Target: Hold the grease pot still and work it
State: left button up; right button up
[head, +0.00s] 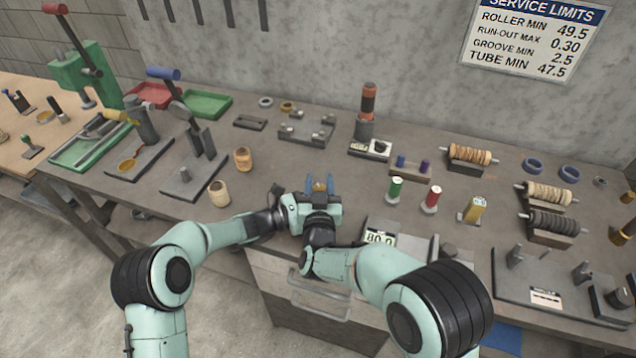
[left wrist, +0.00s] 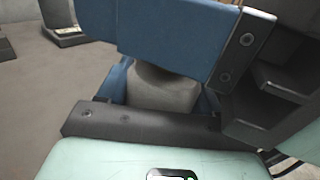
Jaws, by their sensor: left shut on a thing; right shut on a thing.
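The grease pot shows in the head view as a small tan top (head: 319,187) between blue fingers near the front edge of the bench. In the left wrist view its grey-beige body (left wrist: 165,88) shows between blue finger pieces, partly covered by a large blue finger. My right gripper (head: 320,183) is shut on the pot, its blue fingers standing on either side. My left gripper (head: 312,193) comes in from the left and is also shut on the pot. The two grippers crowd together, and most of the pot and the left fingertips are hidden in the head view.
Two tan cups (head: 219,194) stand left of the grippers. A grey stand (head: 195,172) is at left. Bench behind the grippers is clear.

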jog(key=shift+d+m+h, duration=0.1)
jog(key=shift+m+h, duration=0.3)
jog(key=shift+h, duration=0.2)
jog(key=o, duration=1)
jog(key=shift+c, duration=0.2)
jog(key=s+a, duration=0.1)
jog(key=s, duration=1.1)
